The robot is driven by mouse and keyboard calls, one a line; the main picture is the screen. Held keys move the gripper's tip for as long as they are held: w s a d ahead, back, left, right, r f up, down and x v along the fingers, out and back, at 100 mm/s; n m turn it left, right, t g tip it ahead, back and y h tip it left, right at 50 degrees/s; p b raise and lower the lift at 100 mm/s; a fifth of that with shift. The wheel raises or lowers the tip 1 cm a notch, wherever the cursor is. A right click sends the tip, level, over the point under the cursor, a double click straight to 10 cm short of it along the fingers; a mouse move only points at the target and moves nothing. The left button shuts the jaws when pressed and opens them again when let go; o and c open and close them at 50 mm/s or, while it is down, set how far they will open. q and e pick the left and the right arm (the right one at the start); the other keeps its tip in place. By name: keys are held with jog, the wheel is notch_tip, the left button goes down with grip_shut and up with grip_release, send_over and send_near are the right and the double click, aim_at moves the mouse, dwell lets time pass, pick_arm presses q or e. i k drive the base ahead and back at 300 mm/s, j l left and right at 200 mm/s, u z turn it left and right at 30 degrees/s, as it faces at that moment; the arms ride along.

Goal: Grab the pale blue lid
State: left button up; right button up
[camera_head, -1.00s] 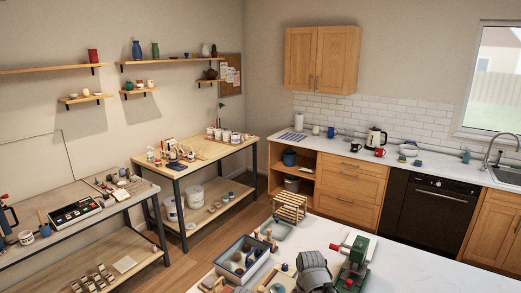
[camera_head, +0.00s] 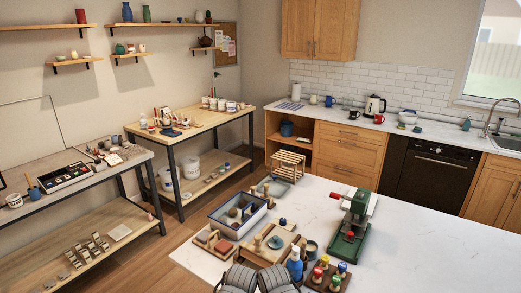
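A small round blue-grey disc (camera_head: 276,242) lies on a wooden tray (camera_head: 258,253) on the white counter in the foreground. It looks like the pale blue lid, but it is too small to be sure. Nothing is seen touching it from above. Two grey rounded shapes at the bottom edge, just in front of the tray, seem to be parts of my own arms. No gripper fingers can be made out.
On the white counter (camera_head: 430,235), a blue-rimmed bin (camera_head: 236,232) stands left of the tray. A blue bottle (camera_head: 294,264), several colourful-topped pots (camera_head: 325,262) and a green machine (camera_head: 352,218) stand right. A wooden rack (camera_head: 288,164) is behind. The counter's right side is clear.

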aim_at(275, 242)
jog(key=j+z, duration=0.15)
jog(key=z, duration=0.5)
jog(key=j+z, duration=0.4)
jog(key=j, duration=0.2)
jog(key=k+j+z, duration=0.1)
jog(key=j+z, duration=0.3)
jog(key=j, duration=0.15)
jog(key=k+j, duration=0.1)
jog(key=j, duration=0.25)
jog(key=k+j+z, duration=0.1)
jog(key=j, duration=0.3)
jog(key=k+j, duration=0.1)
jog(key=j, duration=0.25)
jog(key=k+j+z, duration=0.1)
jog(key=j, duration=0.25)
jog(key=k+j, duration=0.1)
jog(key=j, duration=0.25)
jog(key=k+j+z, duration=0.1)
jog(key=j, duration=0.25)
jog(key=i+l, duration=0.15)
jog(key=i, duration=0.1)
